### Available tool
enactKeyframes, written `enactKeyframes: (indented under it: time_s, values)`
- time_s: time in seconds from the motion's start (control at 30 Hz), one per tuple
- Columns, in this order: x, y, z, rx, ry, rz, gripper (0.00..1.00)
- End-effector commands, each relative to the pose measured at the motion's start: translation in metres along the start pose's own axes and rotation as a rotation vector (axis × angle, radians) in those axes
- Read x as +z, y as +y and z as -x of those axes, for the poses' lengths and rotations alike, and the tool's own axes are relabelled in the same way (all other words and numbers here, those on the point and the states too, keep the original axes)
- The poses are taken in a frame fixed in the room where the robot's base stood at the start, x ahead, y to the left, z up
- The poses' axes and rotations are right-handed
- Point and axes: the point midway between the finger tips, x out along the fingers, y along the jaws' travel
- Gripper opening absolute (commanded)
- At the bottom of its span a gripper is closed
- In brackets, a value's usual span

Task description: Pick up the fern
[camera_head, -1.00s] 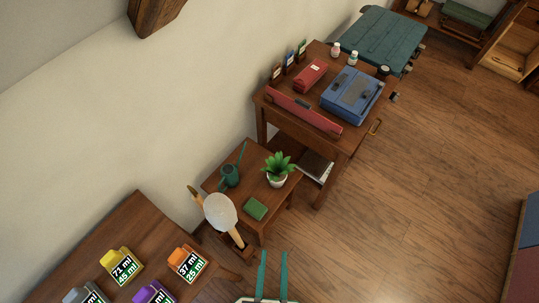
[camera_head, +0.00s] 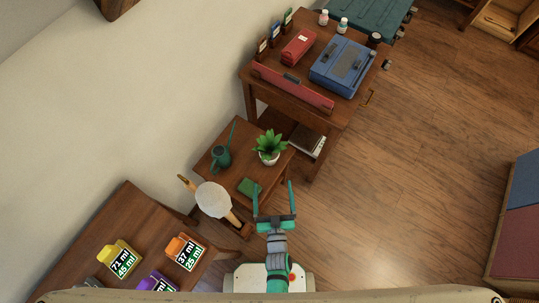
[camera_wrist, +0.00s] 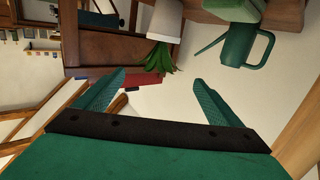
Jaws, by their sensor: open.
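The fern (camera_head: 269,145) is a green leafy plant in a small white pot, standing upright on a low wooden side table (camera_head: 222,183). In the wrist view, which looks upside down, the fern (camera_wrist: 158,57) hangs leaves-down from its white pot (camera_wrist: 166,20) at the top, beyond the fingertips. My gripper (camera_head: 273,190) is open and empty, with its green fingers pointing toward the table's front edge, short of the pot. In the wrist view my gripper (camera_wrist: 152,88) shows both fingers spread, with nothing between them touching.
A green watering can (camera_head: 221,157) and a small green box (camera_head: 249,187) share the side table. A white round object with wooden handle (camera_head: 212,199) stands left of my gripper. A taller desk with a blue case (camera_head: 343,65) is behind. The floor at right is clear.

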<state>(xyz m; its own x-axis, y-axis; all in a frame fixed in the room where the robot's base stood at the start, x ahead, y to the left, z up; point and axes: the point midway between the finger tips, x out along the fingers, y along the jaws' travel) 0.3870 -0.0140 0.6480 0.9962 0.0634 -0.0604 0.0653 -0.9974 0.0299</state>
Motion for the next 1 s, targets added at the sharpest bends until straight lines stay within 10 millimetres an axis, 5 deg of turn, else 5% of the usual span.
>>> enactKeyframes:
  time_s: [0.1,0.3,1.0]
  values:
    - [0.021,0.004,-0.04,-0.016,0.025,-0.005,0.89]
    - [0.043,0.004,-0.088,-0.046,0.051,-0.018,0.89]
    - [0.048,0.0,-0.168,-0.064,0.062,-0.029,0.89]
